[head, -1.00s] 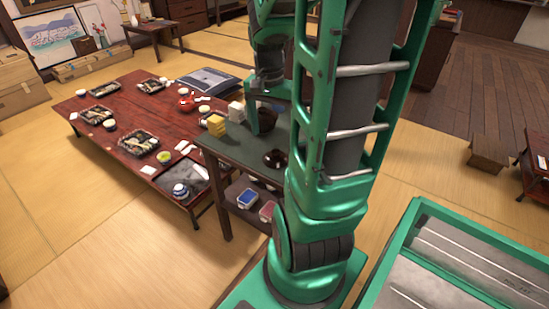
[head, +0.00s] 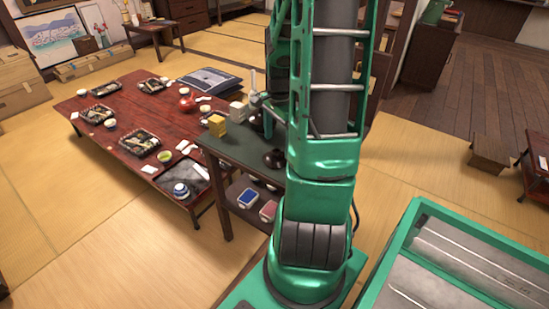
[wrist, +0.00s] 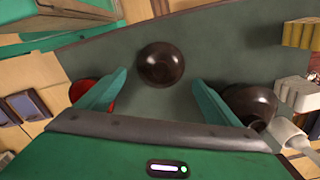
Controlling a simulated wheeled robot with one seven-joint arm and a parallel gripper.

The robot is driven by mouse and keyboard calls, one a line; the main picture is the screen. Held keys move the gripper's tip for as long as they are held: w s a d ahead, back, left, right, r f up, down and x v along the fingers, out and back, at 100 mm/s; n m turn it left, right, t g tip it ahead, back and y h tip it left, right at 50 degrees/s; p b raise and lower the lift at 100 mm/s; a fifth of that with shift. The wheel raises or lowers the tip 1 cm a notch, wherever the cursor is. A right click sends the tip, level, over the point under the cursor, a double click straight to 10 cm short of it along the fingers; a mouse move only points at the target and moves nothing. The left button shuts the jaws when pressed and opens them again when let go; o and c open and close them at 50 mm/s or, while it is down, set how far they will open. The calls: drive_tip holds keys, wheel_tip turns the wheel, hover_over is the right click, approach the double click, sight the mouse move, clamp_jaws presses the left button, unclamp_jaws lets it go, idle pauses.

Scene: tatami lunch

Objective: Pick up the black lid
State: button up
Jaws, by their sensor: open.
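The black lid (head: 274,158) is a small, round, dark domed piece on the dark green top of the side stand (head: 238,146). In the wrist view the lid (wrist: 161,62) lies ahead of my gripper (wrist: 160,79), roughly centred across the gap between the fingertips. My gripper is open and empty, with its green fingers spread wide. A dark round bowl (wrist: 252,100) stands at the right, partly hidden behind the right finger. In the head view my arm hides most of the gripper.
A red round piece (wrist: 78,90) shows behind the left finger. Yellow blocks (wrist: 298,34) and pale blocks (wrist: 297,93) stand at the right in the wrist view. A low red table (head: 100,135) with dishes stands left of the stand. Blue and red boxes (head: 258,203) sit on its lower shelf.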

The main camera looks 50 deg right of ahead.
sight(276, 151)
drive_tip(key=shift+w+a+f, duration=0.1)
drive_tip(key=shift+a+f, duration=0.05)
drive_tip(key=shift+f, duration=1.15)
drive_tip(key=shift+w+a+f, duration=0.1)
drive_tip(key=shift+f, duration=1.15)
drive_tip(key=shift+c, duration=0.2)
drive_tip(key=c, duration=0.9)
